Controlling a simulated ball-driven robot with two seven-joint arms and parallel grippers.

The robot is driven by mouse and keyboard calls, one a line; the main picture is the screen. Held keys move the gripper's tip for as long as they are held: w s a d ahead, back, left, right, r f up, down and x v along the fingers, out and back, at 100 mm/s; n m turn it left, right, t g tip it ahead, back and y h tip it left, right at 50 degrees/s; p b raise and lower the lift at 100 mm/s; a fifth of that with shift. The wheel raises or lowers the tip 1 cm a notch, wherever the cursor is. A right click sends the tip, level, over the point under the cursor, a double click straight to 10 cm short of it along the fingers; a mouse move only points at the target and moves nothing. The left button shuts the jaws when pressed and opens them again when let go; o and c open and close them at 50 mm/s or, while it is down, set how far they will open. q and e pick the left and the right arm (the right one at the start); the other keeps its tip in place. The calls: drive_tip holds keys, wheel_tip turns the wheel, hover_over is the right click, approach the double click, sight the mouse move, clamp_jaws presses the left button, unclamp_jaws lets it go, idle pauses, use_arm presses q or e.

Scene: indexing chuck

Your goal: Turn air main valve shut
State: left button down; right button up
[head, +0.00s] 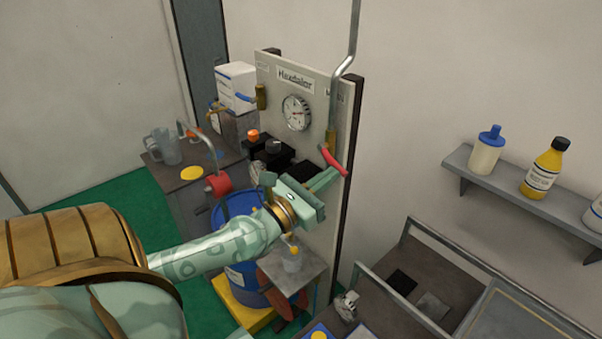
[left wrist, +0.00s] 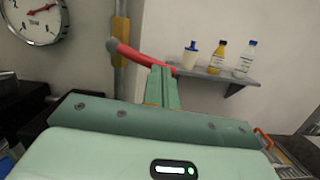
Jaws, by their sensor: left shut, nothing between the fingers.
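The air main valve has a red lever handle (head: 332,161) on a brass body at the lower end of a grey pipe, at the right side of the panel. In the left wrist view the red handle (left wrist: 138,57) slants from its pivot down to the right and passes behind my fingertips. My left gripper (head: 332,175) is shut and empty, its fingers reaching up to just below the handle's lower end. It also shows in the left wrist view (left wrist: 162,72). I cannot tell whether the fingers touch the handle. My right gripper is not in view.
A pressure gauge (head: 296,112) sits on the panel (head: 318,98) left of the valve. A dark block (head: 272,150) with knobs is below it. A shelf (head: 530,196) with bottles is on the right wall. A blue drum (head: 236,207) stands below my left arm.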

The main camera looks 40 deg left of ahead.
use_arm(q)
drive_tip(key=shift+d+r+n, duration=0.1)
drive_tip(key=shift+r+n, duration=0.15)
drive_tip(key=shift+n, duration=0.35)
idle(1.9)
idle(0.7)
